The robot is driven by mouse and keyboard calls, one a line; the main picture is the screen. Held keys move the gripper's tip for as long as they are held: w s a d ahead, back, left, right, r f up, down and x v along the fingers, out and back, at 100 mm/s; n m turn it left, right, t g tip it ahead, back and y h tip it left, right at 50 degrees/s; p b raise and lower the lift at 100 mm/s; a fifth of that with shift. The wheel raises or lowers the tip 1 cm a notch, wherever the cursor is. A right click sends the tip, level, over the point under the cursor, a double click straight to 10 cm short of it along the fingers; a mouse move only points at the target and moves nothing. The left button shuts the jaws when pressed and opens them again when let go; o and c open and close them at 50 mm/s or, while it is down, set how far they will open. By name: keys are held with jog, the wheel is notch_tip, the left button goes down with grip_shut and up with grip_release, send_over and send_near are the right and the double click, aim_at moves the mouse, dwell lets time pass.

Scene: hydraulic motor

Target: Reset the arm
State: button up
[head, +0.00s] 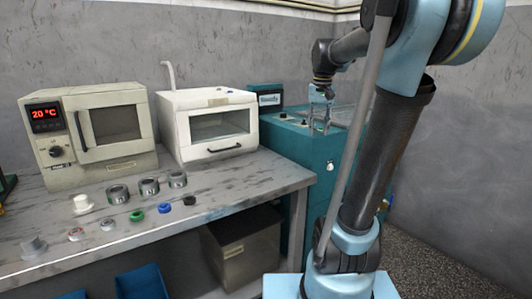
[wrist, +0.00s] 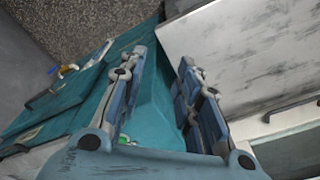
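My gripper (head: 319,126) hangs from my arm in the head view, in front of the teal machine (head: 300,160) to the right of the workbench. In the wrist view, my gripper (wrist: 166,75) shows its two blue fingers spread apart with nothing between them. The teal machine (wrist: 155,105) shows behind and between the fingers. My arm stands bent at the right of the head view.
The workbench (head: 235,185) carries an oven reading 20 °C (head: 95,135), a white cabinet (head: 207,130), and several rings and small parts, including a green ring (head: 137,215). A metal bin (head: 245,250) stands under the bench. Speckled floor (head: 440,230) is clear at the right.

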jog(key=s+f+n+t, duration=0.1)
jog(key=s+f, duration=2.1)
jog(key=f, duration=0.1)
jog(key=shift+s+f+n, duration=0.3)
jog(key=shift+s+f, duration=0.05)
jog(key=shift+f, duration=0.05)
jog(key=shift+a, duration=0.1)
